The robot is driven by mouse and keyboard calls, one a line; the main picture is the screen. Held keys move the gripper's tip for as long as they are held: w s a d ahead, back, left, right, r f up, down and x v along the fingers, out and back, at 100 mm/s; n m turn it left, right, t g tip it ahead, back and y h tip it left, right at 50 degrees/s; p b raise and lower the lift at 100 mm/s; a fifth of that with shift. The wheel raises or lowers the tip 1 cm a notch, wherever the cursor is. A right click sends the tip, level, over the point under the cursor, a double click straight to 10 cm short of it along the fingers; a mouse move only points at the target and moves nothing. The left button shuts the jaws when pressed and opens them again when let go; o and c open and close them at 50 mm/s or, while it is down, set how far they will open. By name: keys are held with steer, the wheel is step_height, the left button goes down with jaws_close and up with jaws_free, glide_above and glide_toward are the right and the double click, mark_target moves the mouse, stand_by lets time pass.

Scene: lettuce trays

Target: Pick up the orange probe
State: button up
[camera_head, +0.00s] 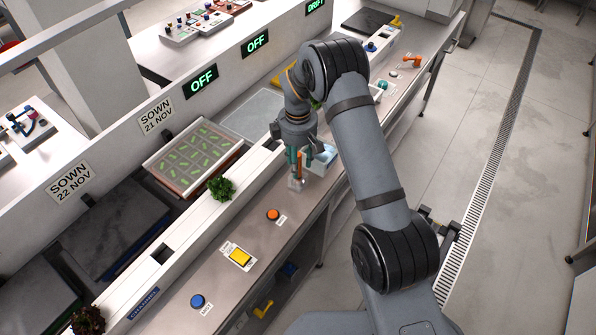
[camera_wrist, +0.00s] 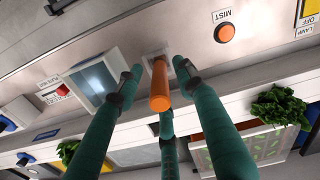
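The orange probe (camera_wrist: 159,88) stands in a small grey holder on the bench. It is between the green fingers of my gripper (camera_wrist: 160,72) in the wrist view, with gaps visible on its left and right. The third finger is behind its near end. My gripper is open around the probe and points down. In the head view, my gripper (camera_head: 297,158) is over the bench, and a sliver of the orange probe (camera_head: 299,167) shows between the fingers. The holder (camera_head: 296,184) is partly hidden below them.
A white-and-blue box with a screen (camera_head: 322,158) stands close beside my gripper. An orange button (camera_head: 273,214), a yellow switch (camera_head: 240,257) and a blue button (camera_head: 197,301) line the bench. A lettuce plant (camera_head: 221,187) sits on the white ledge, beside a seedling tray (camera_head: 158,183).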

steer(key=shift+c, duration=0.4)
jaws_close()
stand_by(0.4)
